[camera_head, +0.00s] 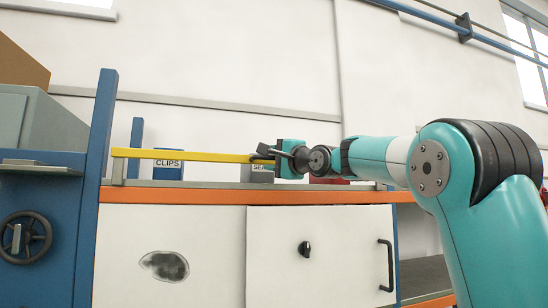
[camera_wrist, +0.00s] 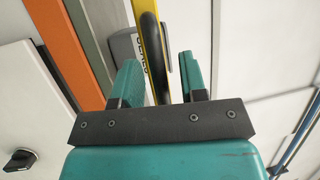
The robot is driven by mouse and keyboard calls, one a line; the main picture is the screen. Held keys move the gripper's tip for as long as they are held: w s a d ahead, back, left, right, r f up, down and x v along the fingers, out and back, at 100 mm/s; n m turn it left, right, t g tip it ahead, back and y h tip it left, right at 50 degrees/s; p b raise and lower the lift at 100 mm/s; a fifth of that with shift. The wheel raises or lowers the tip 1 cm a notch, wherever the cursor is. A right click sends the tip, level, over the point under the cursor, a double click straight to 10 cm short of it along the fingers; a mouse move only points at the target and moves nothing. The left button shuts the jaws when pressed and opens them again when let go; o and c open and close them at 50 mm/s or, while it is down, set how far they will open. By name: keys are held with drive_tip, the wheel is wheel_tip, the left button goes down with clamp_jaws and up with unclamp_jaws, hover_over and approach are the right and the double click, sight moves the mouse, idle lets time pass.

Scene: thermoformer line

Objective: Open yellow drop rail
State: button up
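The yellow drop rail (camera_head: 190,155) lies nearly level in the head view, from a blue post at the left to my gripper (camera_head: 264,154) at its right end. In the wrist view the yellow rail (camera_wrist: 137,10), with a dark strip along it, runs between the two teal fingers of my gripper (camera_wrist: 160,75). The fingers stand apart, with a visible gap to the rail on the right side and a smaller one on the left. Whether either finger touches the rail is hard to tell. My gripper hides the rail's right end in the head view.
A blue post (camera_head: 97,135) and a handwheel (camera_head: 25,237) stand at the left. A blue CLIPS bin (camera_head: 168,170) and a grey labelled bin (camera_head: 262,175) sit behind the rail. An orange edge (camera_head: 180,196) runs below, above a white cabinet (camera_head: 340,270).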

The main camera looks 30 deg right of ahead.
clamp_jaws()
drive_tip(key=shift+f, duration=0.15)
